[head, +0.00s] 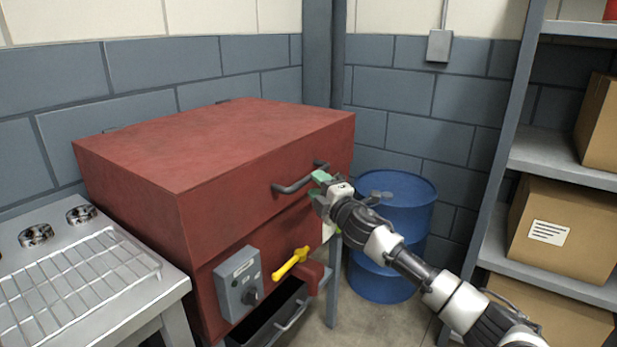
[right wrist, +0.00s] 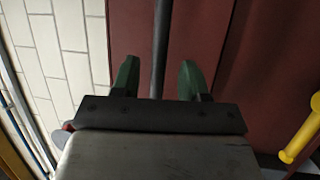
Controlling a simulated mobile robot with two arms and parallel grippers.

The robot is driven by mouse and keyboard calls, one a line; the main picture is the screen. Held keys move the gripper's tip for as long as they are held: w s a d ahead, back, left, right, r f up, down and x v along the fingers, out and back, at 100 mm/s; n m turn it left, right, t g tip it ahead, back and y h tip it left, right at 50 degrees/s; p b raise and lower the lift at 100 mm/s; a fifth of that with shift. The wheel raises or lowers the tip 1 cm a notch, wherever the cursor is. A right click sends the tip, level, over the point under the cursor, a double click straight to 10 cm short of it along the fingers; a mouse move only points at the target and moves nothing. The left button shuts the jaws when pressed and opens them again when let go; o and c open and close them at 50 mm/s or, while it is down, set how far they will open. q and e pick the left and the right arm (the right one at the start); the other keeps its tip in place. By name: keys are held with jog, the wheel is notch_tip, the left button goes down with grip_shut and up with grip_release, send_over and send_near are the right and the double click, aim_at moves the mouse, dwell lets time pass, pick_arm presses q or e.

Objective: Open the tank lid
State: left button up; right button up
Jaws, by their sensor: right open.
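The red tank has a large box-like lid (head: 235,150) that sits down on the tank body (head: 205,295), closed as seen in the head view. A dark bar handle (head: 290,186) is on the lid's front face. My right gripper (head: 318,184) is at the right end of this handle. In the right wrist view, my right gripper (right wrist: 157,78) has its green fingers apart, with the handle bar (right wrist: 159,45) running lengthwise between them. I cannot tell whether a finger touches the bar. My left gripper is not in view.
A yellow lever (head: 290,263) and a grey control box (head: 238,283) stick out below the lid. A blue drum (head: 400,190) stands behind my right arm. A shelf with cardboard boxes (head: 545,230) is at right, a metal bench (head: 160,300) at left.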

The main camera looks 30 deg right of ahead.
jog(key=shift+w+r, duration=0.2)
jog(key=shift+w, duration=0.85)
jog(key=shift+w+r, duration=0.15)
jog(key=shift+w, duration=0.85)
grip_shut()
